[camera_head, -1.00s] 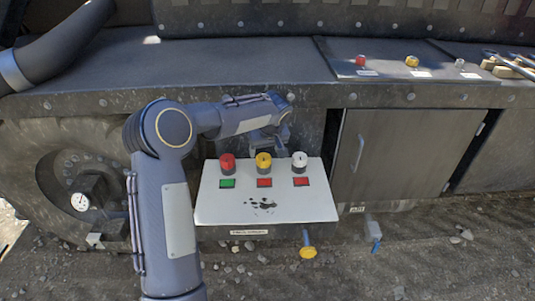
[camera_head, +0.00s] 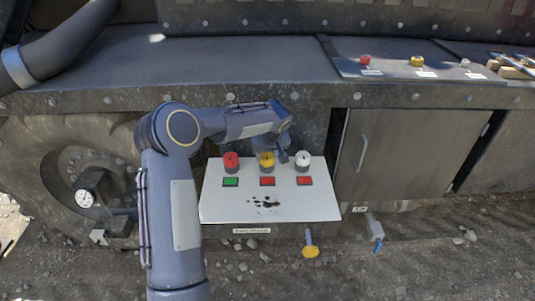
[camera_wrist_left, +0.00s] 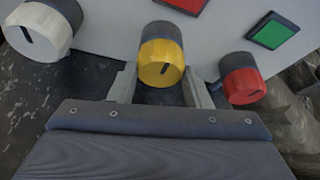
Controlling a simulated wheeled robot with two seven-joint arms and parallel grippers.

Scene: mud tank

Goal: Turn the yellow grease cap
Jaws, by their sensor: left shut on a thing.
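The yellow grease cap (camera_head: 266,158) stands in the middle of a row on a white sloped panel (camera_head: 230,206). It has a dark lower collar, and its slotted face shows in the left wrist view (camera_wrist_left: 160,52). My left gripper (camera_wrist_left: 160,88) is shut on this cap, with one finger on each side of it. In the head view the gripper (camera_head: 272,148) reaches it from behind, and the fingers are partly hidden. A red cap (camera_head: 231,161) and a white cap (camera_head: 302,160) stand on either side. My right gripper is not in view.
Below the caps are a green marker (camera_head: 230,182) and two red ones (camera_head: 267,181). A yellow knob (camera_head: 310,252) hangs below the panel. Smaller red, yellow (camera_head: 417,61) and white caps sit on the upper deck. A cabinet door (camera_head: 405,152) is at right.

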